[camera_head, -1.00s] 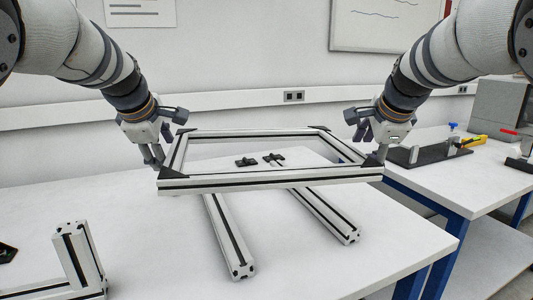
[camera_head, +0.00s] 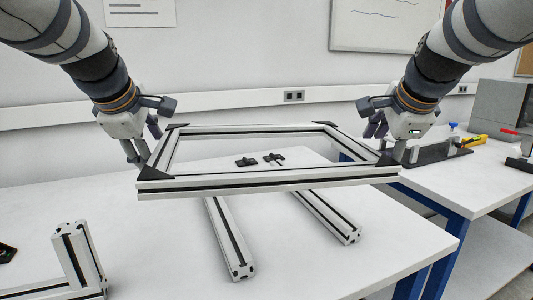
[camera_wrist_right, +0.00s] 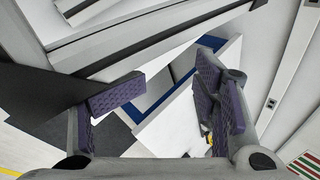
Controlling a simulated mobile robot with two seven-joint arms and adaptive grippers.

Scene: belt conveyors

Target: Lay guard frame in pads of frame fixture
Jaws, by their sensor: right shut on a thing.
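The guard frame (camera_head: 268,183) is a rectangle of pale bars with dark grooves and black corner plates. It hangs nearly level above the white table, between both arms. My left gripper (camera_head: 139,159) is shut on its left side. My right gripper (camera_head: 393,150) is shut on its right side. In the right wrist view, a frame bar (camera_wrist_right: 130,38) crosses the upper left beside the purple-padded fingers (camera_wrist_right: 165,97); the contact is unclear there. Two grooved rails, one left (camera_head: 228,238) and one right (camera_head: 328,215), lie below the frame. I cannot make out the fixture's pads.
Small black parts (camera_head: 246,161) lie on the table, seen through the frame. A grooved upright (camera_head: 78,252) stands at the front left. A second table (camera_head: 470,188) at the right holds a dark plate and a yellow-handled tool (camera_head: 474,141). The table's right front is bare.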

